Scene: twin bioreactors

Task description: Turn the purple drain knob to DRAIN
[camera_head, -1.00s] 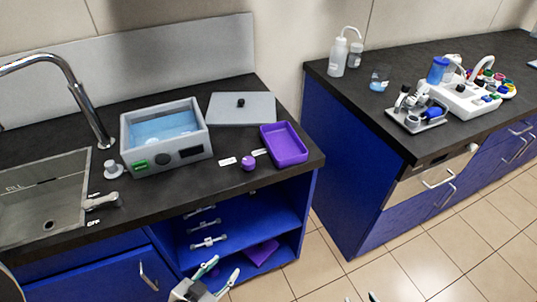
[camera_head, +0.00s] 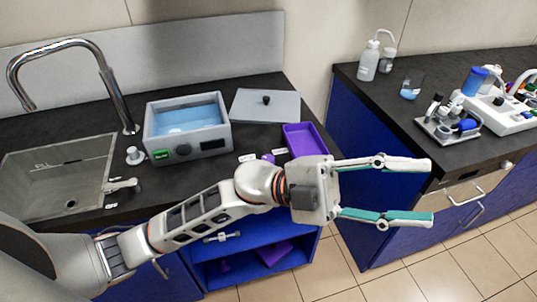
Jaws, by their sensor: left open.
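The purple drain knob (camera_head: 268,158) sits on the black counter, in front of the lid and left of the purple tray (camera_head: 304,140). It is mostly hidden behind my left arm's wrist; only its top shows. Small white labels (camera_head: 248,158) lie beside it, too small to read. My left gripper (camera_head: 432,192) is open and empty. Its fingers point right, past the counter's front right corner, over the gap between the counters. My right gripper is not in view.
A grey water bath (camera_head: 188,145) with a green display stands behind my left forearm. Its flat lid (camera_head: 266,106) lies right of it. A sink with a tap (camera_head: 70,48) is at the left. The right counter carries a microscope (camera_head: 448,122) and bottles (camera_head: 369,60). Open floor lies at lower right.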

